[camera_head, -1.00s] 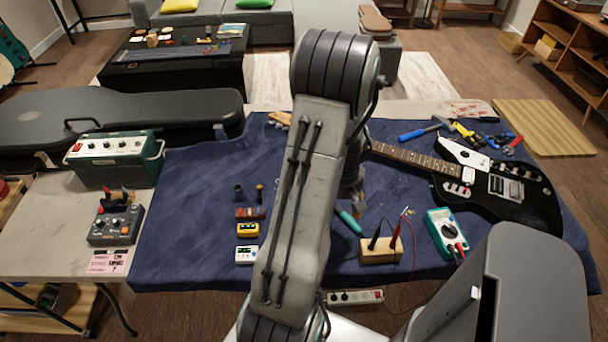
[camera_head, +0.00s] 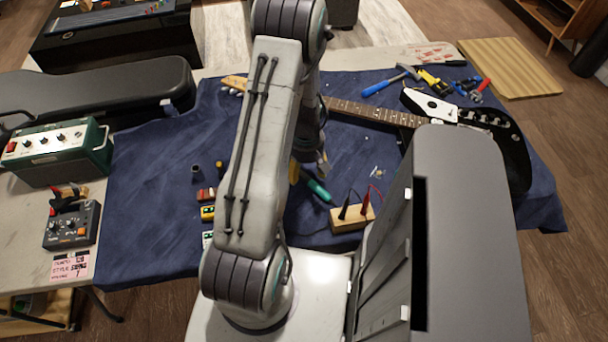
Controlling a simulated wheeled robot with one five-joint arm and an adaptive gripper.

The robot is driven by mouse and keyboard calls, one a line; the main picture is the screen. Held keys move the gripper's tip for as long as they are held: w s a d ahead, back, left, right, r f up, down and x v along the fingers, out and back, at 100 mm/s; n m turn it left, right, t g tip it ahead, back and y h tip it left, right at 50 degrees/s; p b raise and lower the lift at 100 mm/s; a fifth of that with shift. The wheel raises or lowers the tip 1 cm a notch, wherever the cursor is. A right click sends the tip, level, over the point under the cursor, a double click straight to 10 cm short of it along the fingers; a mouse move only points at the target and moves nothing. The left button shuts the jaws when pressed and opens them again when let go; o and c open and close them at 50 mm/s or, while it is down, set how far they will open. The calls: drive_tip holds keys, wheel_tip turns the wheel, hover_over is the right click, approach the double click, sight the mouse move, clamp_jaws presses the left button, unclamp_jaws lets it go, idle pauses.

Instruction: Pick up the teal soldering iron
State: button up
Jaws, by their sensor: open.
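The teal soldering iron (camera_head: 317,189) lies on the blue cloth just right of my arm, its handle pointing toward the wooden block. Its far left end is hidden behind my arm. My gripper (camera_head: 320,165) hangs low over the cloth by the far end of the iron, mostly hidden by my arm. Its jaws are open, and I see nothing held in them. I cannot tell whether it touches the iron.
A wooden block (camera_head: 352,217) with black and red probes stands just right of the iron. A black and white guitar (camera_head: 430,105) and several tools lie farther right. An amplifier (camera_head: 57,152) and pedal (camera_head: 71,224) stand left. Bare cloth (camera_head: 150,190) lies at left.

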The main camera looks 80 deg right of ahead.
drive_tip(key=shift+f, duration=1.45)
drive_tip(key=c, duration=1.2)
